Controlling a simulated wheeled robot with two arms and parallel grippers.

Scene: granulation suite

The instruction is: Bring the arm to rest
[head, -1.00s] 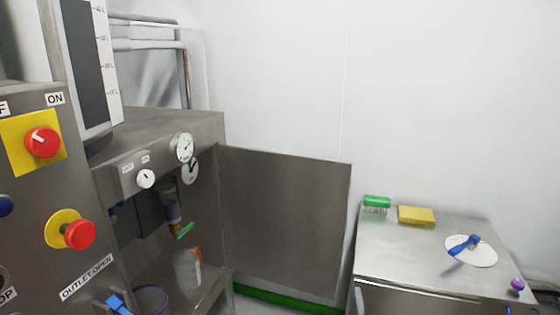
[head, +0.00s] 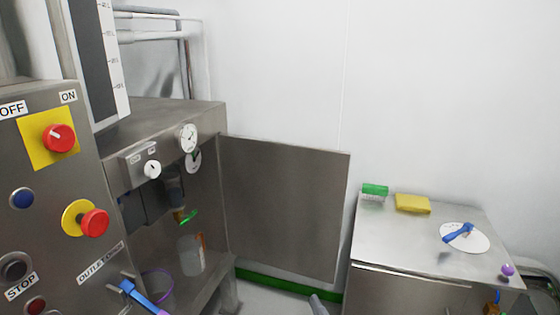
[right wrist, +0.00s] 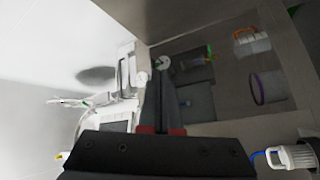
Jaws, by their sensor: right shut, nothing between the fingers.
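My right gripper shows as a grey tip (head: 318,304) at the bottom edge of the head view, in front of the floor by the open cabinet door. In the right wrist view its two dark fingers (right wrist: 158,88) lie together, with red parts at their base and nothing between them. They are in free air, with the open cabinet beyond them. Most of my right arm is out of the head view. My left gripper is not in view.
A steel control cabinet (head: 40,185) with knobs and a blue lever (head: 137,293) stands at left. Its open door (head: 285,205) projects beside it. A steel table (head: 385,240) at right bears a green brush (head: 374,190), a yellow sponge (head: 412,203) and a white disc (head: 478,241).

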